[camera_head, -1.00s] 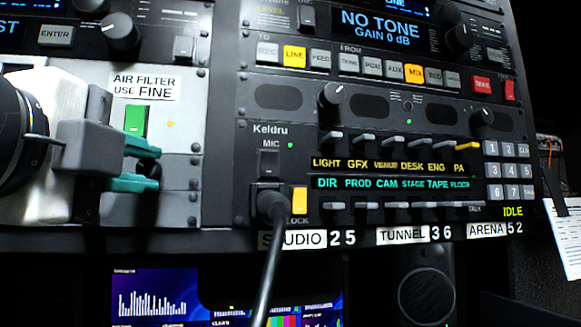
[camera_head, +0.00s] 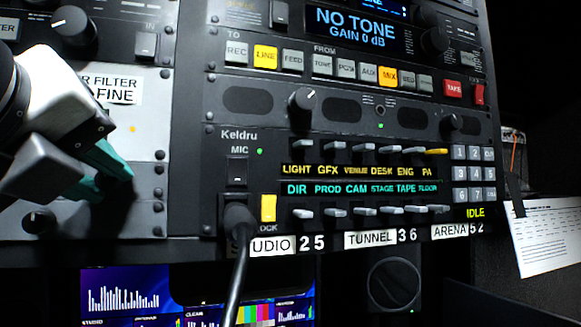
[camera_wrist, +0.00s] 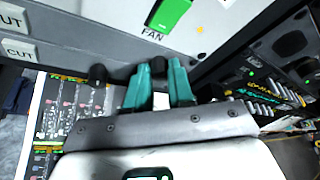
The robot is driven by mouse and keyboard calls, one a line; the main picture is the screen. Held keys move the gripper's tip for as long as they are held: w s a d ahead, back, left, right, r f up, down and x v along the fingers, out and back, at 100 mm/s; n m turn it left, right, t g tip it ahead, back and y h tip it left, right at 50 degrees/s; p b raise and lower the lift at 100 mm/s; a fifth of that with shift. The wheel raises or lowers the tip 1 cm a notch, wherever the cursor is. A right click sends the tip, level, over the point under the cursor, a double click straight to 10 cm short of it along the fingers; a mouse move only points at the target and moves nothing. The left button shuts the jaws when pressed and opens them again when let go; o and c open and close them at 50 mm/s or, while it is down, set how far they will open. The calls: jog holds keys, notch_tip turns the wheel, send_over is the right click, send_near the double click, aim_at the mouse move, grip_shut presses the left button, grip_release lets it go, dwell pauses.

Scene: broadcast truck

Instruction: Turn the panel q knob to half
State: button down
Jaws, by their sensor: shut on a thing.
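My gripper (camera_head: 110,178) is at the light grey panel on the left in the head view, its teal fingers tilted. It is shut on a small dark knob, mostly hidden by the fingers there. In the wrist view my gripper (camera_wrist: 159,82) has a teal finger on each side of this dark knob (camera_wrist: 158,66). No label or pointer on the knob is readable, so I cannot tell its setting or confirm that it is q.
A second dark knob (camera_head: 40,220) sits lower left on the same panel; it also shows in the wrist view (camera_wrist: 97,74). A green fan switch (camera_wrist: 168,14) is above. A black cable (camera_head: 238,260) hangs from the Keldru panel (camera_head: 345,125).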

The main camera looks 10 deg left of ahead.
jog(key=shift+f+m+g, duration=0.1)
jog(key=shift+m+g, duration=0.2)
jog(key=shift+m, duration=0.2)
jog(key=c, duration=1)
grip_release()
jog(key=p+v, duration=0.1)
jog(key=v, duration=0.9)
jog(key=shift+s+d, duration=0.2)
jog(key=shift+s, duration=0.1)
